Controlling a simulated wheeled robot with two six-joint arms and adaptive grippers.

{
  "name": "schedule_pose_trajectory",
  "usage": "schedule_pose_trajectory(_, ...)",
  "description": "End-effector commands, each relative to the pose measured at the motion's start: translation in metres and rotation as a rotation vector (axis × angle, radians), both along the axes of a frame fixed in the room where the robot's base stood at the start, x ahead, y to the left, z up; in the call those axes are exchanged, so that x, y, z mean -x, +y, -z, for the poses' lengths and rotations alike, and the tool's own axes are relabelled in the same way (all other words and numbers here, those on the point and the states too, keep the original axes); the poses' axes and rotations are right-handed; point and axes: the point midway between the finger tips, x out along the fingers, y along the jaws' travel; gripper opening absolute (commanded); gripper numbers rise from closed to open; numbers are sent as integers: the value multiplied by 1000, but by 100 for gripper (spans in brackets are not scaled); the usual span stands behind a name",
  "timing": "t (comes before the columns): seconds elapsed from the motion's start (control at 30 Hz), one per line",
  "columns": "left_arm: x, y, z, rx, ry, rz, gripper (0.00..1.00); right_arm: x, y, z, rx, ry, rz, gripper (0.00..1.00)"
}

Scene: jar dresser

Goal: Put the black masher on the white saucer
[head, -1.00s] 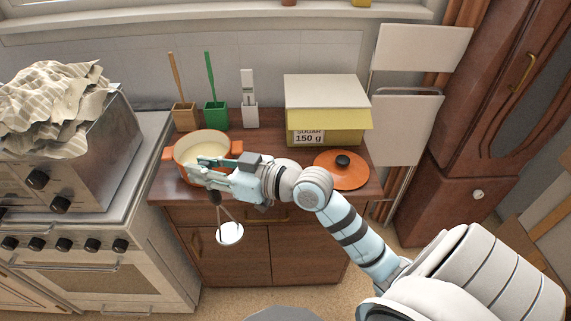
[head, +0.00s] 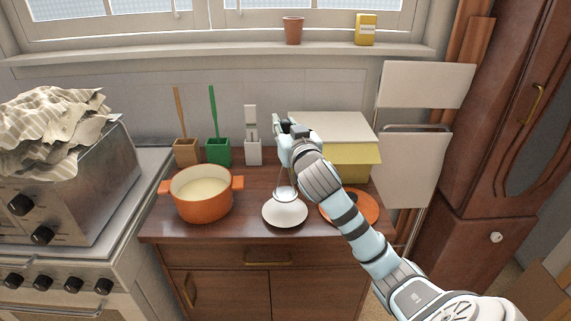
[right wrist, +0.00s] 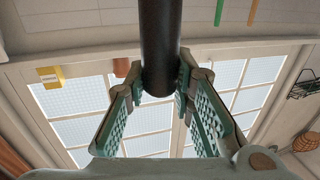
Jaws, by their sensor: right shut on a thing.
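The white saucer (head: 285,215) lies on the dresser top, right of the orange pot. My right gripper (head: 284,126) is above it, shut on the black masher. In the right wrist view the gripper (right wrist: 160,92) has its two ribbed fingers around the masher's black handle (right wrist: 160,42). In the head view the handle is mostly hidden by the gripper. The masher's thin wires and round metal head (head: 285,195) show below, over the back of the saucer. I cannot tell whether the head touches it. My left gripper is out of view.
The orange pot (head: 204,208) stands at left, with wooden (head: 186,151), green (head: 218,152) and white (head: 253,150) holders behind. The yellow sugar box (head: 360,165) and orange lid (head: 366,212) are at right, partly behind my arm. The dresser's front edge is clear.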

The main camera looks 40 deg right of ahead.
Motion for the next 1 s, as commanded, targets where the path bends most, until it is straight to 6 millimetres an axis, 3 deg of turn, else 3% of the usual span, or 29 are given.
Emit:
schedule_pose_trajectory(0.03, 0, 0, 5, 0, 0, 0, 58, 0, 0, 15, 0, 2, -1, 0)
schedule_pose_trajectory(0.37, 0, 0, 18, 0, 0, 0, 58, 0, 1, 68, -1, 1, -3, 0)
schedule_pose_trajectory(0.57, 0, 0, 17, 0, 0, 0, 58, 0, 1, 71, 0, 0, -2, 0)
schedule_pose_trajectory(0.6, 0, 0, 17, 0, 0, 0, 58, 0, 1, 71, -1, 2, -2, 27)
schedule_pose_trajectory(0.7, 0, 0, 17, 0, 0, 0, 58, 0, 1, 71, 0, 1, -2, 42)
schedule_pose_trajectory(1.0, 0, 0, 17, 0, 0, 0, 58, 1, 1, 70, 0, 0, -2, 42)
